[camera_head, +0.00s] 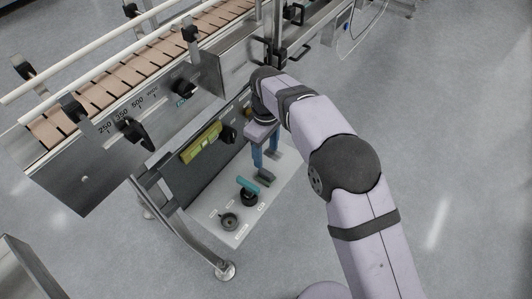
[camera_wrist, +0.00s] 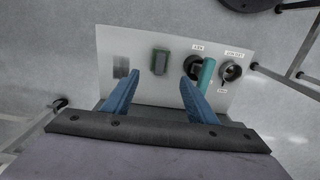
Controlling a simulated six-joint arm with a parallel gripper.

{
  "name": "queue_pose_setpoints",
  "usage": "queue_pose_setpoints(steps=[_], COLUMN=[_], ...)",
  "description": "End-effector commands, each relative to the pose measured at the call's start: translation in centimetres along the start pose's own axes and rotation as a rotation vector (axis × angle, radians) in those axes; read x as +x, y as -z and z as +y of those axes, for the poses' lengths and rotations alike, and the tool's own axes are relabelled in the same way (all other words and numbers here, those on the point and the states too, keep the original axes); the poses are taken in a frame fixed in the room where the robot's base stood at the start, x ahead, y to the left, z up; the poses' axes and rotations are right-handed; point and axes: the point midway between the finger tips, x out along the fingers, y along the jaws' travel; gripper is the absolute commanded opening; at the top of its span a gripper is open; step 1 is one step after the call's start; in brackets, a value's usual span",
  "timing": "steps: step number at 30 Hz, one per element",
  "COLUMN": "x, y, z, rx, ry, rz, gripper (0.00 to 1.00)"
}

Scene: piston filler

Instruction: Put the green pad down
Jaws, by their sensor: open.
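The green pad (camera_wrist: 160,62) lies on the white board (camera_wrist: 140,40), between a grey square patch (camera_wrist: 121,66) and a black round holder (camera_wrist: 193,64). In the head view the pad (camera_head: 264,181) shows as a small dark green block just below my gripper (camera_head: 266,165). My gripper's blue fingers are spread wide and empty. In the wrist view, the pad appears between and just beyond the fingertips (camera_wrist: 159,77), with a visible gap on either side. I cannot tell how high the fingertips are above the board.
A teal-handled piece (camera_head: 248,186) stands in the black holder beside the pad, close to the right finger in the wrist view. A dark ring (camera_head: 229,221) is further along the board. The conveyor machine (camera_head: 130,120) with its knobs rises to the left. Open floor (camera_head: 450,130) is at right.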

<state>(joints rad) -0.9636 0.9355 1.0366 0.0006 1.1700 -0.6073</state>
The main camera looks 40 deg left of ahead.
Motion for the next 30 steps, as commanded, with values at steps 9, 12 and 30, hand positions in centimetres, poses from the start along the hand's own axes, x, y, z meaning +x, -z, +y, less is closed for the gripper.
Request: queue_pose_setpoints(steps=[9, 12, 30], x=[-0.5, -1.2, -5.3], y=[-1.2, -3.6, -36.5], z=[0.8, 2.2, 0.8], rx=[0.038, 0.113, 1.126], ry=[-0.001, -0.001, -0.004], rz=[0.001, 0.000, 0.004], gripper=[0.52, 0.52, 0.52])
